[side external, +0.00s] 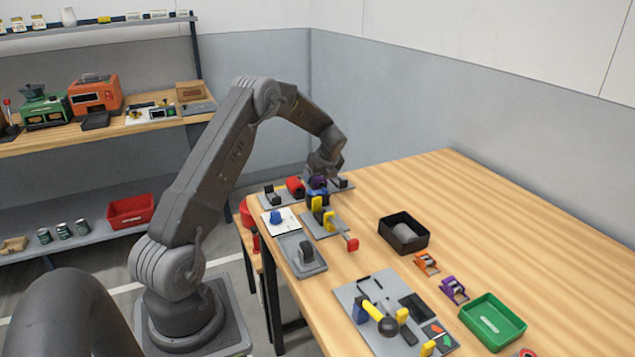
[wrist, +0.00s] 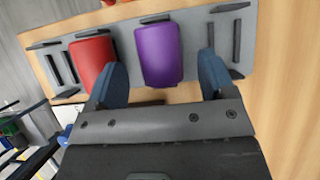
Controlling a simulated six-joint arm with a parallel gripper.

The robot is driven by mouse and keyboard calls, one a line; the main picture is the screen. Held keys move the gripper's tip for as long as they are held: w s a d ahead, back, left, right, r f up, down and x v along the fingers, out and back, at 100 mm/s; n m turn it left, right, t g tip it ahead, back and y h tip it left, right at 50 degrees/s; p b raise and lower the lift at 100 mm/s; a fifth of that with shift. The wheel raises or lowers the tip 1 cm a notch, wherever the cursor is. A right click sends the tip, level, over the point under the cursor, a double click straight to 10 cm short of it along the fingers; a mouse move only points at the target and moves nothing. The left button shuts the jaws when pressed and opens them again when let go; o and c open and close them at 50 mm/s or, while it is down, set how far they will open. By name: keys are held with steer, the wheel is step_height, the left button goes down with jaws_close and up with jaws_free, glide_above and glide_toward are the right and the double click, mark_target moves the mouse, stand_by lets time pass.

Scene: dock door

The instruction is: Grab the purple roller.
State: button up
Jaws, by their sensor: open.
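The purple roller (wrist: 160,55) lies on a grey plate at the table's far end, in the upper middle of the wrist view. In the side external view the purple roller (side external: 317,182) shows only in part, close under my gripper. My gripper (wrist: 158,75) is open, with its two blue fingers on the left and right of the purple roller. A gap shows on each side in the wrist view; I cannot tell how far down the fingers reach.
A red roller (wrist: 92,62) sits just left of the purple one, close to my left finger. Upright dark slots (wrist: 237,40) stand on the plate (wrist: 262,25) at right. A black bin (side external: 391,246) and a green tray (side external: 467,317) stand nearer on the table.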

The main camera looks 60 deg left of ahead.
mark_target(318, 179)
steer(key=x, duration=0.3)
steer(key=shift+a+f, duration=0.1)
steer(key=shift+f, duration=0.1)
steer(key=shift+r, duration=0.1)
steer(key=c, duration=1.1)
steer(key=shift+r, duration=0.1)
